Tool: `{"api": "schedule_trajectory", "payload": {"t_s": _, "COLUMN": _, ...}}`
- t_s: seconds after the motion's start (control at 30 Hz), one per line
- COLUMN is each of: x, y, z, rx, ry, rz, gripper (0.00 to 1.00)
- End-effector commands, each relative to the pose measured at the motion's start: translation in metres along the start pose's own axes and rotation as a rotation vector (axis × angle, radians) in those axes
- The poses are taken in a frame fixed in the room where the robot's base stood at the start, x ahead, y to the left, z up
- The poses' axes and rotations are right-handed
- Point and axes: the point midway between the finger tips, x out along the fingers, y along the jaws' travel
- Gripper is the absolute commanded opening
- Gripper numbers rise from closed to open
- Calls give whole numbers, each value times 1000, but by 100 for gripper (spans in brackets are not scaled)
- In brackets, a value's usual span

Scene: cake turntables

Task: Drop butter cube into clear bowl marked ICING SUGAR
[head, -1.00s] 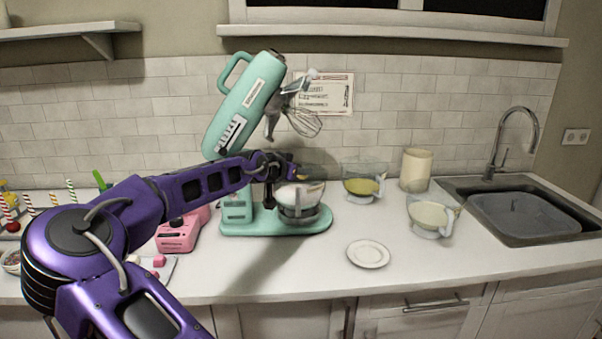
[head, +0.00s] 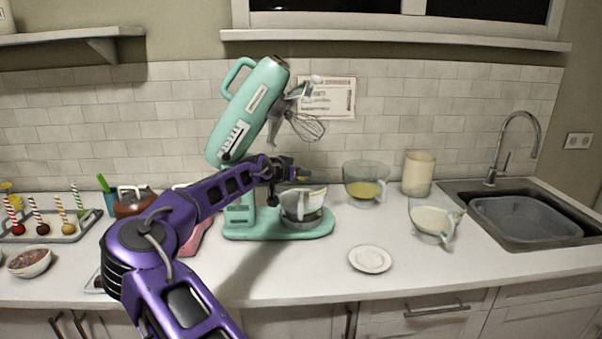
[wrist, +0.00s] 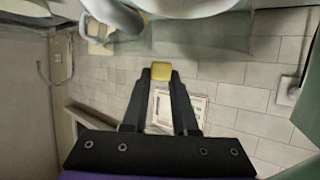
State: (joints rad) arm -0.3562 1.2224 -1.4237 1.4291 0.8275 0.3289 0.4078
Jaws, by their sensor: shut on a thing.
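My gripper (wrist: 160,78) is shut on a small yellow butter cube (wrist: 161,71), held between its fingertips in the wrist view. In the head view my gripper (head: 297,173) is above the mixer's bowl (head: 302,211), in front of the back wall. The cube is too small there to make out clearly. A clear bowl (head: 434,222) with pale contents stands on the counter at the right, near the sink. Another clear bowl (head: 366,175) with yellow contents stands farther back. I cannot read an ICING SUGAR label on either bowl.
A mint stand mixer (head: 247,110) with its head tilted up and a whisk (head: 308,127) stands close to my gripper. A white plate (head: 370,259) lies at the front. A cream canister (head: 417,172) and a sink (head: 525,217) are at the right. A cake-pop tray (head: 60,232) is left.

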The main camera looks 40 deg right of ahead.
Motion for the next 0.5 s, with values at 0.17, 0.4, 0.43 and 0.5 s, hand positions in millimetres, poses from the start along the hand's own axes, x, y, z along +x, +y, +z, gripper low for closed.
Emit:
{"api": "schedule_trajectory", "payload": {"t_s": 0.17, "x": 0, "y": 0, "z": 0, "rx": 0, "ry": 0, "rz": 0, "gripper": 0}}
{"api": "schedule_trajectory", "payload": {"t_s": 0.4, "x": 0, "y": 0, "z": 0, "rx": 0, "ry": 0, "rz": 0, "gripper": 62}}
{"api": "schedule_trajectory", "payload": {"t_s": 0.43, "x": 0, "y": 0, "z": 0, "rx": 0, "ry": 0, "rz": 0, "gripper": 62}}
{"api": "schedule_trajectory", "payload": {"t_s": 0.5, "x": 0, "y": 0, "z": 0, "rx": 0, "ry": 0, "rz": 0, "gripper": 62}}
